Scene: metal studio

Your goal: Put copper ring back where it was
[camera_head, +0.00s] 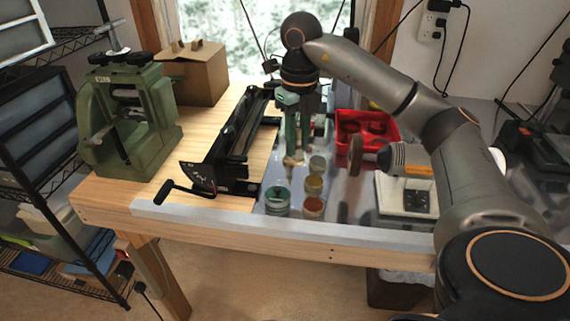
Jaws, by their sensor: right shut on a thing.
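My right gripper (292,150) hangs pointing down over the workbench, between the black bench machine and the red tray. It is shut on a small tan-copper thing (293,161) at its fingertips, which I take to be the copper ring. The thing is too small to see its shape clearly, and I cannot tell whether it touches the surface below. My left gripper is not in view.
Several small jars, including a green-rimmed one (277,197) and a reddish one (313,207), stand just below the gripper. A black lever machine (235,140) stands left. A red tray (386,124) and an orange-ended tool (408,158) lie right. A green rolling mill (125,115) stands far left.

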